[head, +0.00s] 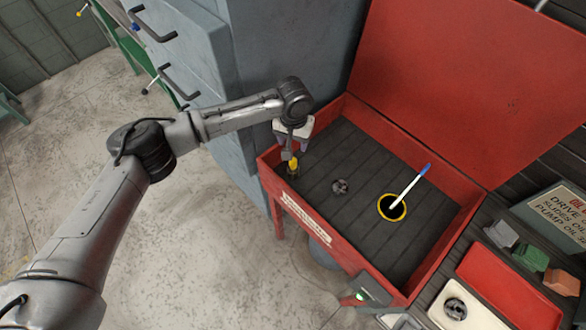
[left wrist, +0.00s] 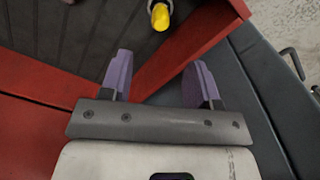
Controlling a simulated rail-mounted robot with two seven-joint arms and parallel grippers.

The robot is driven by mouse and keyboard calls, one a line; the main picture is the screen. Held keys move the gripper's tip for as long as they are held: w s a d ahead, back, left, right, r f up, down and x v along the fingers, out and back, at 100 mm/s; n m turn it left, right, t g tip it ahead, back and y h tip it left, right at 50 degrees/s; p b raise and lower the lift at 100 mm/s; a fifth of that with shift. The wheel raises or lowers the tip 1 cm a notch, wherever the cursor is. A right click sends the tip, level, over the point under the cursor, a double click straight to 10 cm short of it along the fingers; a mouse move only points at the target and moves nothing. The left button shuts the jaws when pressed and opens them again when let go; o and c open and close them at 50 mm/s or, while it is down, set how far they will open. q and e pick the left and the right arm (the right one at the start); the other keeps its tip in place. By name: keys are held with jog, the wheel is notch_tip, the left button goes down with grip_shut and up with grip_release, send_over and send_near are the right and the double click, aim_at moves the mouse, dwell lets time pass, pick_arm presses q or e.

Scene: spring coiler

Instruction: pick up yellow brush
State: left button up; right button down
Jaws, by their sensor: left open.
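The yellow brush (head: 293,163) shows as a small yellow piece at the left corner of the red bin (head: 268,158). It seems to stand upright there, and its lower part is dark and hard to make out. It also shows at the top edge of the left wrist view (left wrist: 160,16), beyond the fingertips. My left gripper (head: 292,147) is open and empty, with its purple fingers just above and behind the brush in the head view. In the left wrist view the fingers (left wrist: 160,72) are spread wide apart, with the brush beyond the gap. My right gripper is not in view.
A yellow-rimmed black cup (head: 383,212) holds a white stick with a blue tip (head: 412,183). A dark round part (head: 340,187) lies on the bin's slatted floor. The red lid (head: 470,80) stands open behind. A grey cabinet (head: 250,50) stands close to the left.

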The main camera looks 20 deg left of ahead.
aim_at(293, 163)
pick_arm(q)
notch_tip(293, 163, down, 7)
jog(key=shift+s+r+b, duration=0.1)
jog(key=shift+b, duration=0.35)
jog(key=shift+s+f+b, duration=0.1)
jog(key=shift+f+b, duration=0.45)
jog(key=shift+f, duration=2.05)
jog(key=shift+c, duration=1.4)
jog(key=c, duration=0.7)
